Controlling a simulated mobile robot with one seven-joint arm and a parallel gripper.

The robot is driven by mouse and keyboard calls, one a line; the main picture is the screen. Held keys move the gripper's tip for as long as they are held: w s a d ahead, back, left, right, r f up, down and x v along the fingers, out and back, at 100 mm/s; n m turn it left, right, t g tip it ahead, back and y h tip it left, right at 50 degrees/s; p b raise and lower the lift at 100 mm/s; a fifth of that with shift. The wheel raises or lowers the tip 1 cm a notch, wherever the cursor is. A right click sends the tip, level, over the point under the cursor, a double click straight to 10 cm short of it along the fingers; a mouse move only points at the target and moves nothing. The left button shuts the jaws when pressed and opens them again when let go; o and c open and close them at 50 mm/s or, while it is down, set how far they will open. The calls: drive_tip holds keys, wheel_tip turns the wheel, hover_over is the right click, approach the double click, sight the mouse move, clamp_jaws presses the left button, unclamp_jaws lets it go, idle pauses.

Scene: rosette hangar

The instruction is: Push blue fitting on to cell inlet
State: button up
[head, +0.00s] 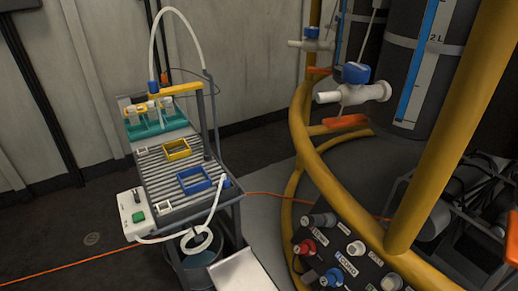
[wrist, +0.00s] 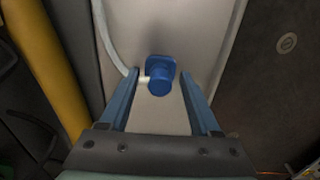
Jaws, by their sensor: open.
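In the wrist view, my gripper (wrist: 160,85) is open, with its two blue-grey fingers apart. A blue fitting (wrist: 160,72) shows between the fingertips, with a short pale stub at its left. A gap shows on both sides of it, and nothing is gripped. My gripper does not show in the head view. There, one blue fitting (head: 153,87) is on the hose end above the teal rack, and another blue piece (head: 226,182) is at the bench's right edge on a white hose. I cannot tell which one the wrist view shows, nor identify the cell inlet for certain.
A slatted bench (head: 165,174) carries yellow and blue frames and a teal rack (head: 150,127). A white valve with a blue handle (head: 355,73) is at right, among thick yellow pipes (head: 305,130). A control panel (head: 350,262) is at lower right. Floor at left is mostly clear.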

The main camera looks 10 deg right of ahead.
clamp_jaws()
drive_tip(key=shift+r, duration=0.15)
idle(1.3)
drive_tip(key=shift+r+p, duration=2.9)
drive_tip(key=shift+p, duration=0.3)
drive_tip(key=w+d+r+n+t+h, duration=0.1)
drive_tip(key=w+d+r+n+h, duration=0.1)
drive_tip(key=w+r+n+h, duration=0.5)
drive_tip(key=w+d+r+n+t, duration=0.15)
drive_tip(key=w+r, duration=0.35)
drive_tip(key=w, duration=0.6)
drive_tip(key=w+d+r+n+t+h, duration=0.2)
drive_tip(key=w+r+n+h, duration=0.15)
drive_tip(key=w+r, duration=0.4)
drive_tip(key=shift+w+d+f, duration=0.55)
drive_tip(key=shift+d+f, duration=0.15)
drive_tip(key=shift+f, duration=0.1)
drive_tip(key=shift+w+d+f, duration=0.5)
drive_tip(key=shift+d+f, duration=0.25)
drive_tip(key=shift+f, duration=0.1)
drive_tip(key=shift+w+d+f, duration=0.55)
drive_tip(key=shift+d+f, duration=0.15)
drive_tip(key=shift+f, duration=0.1)
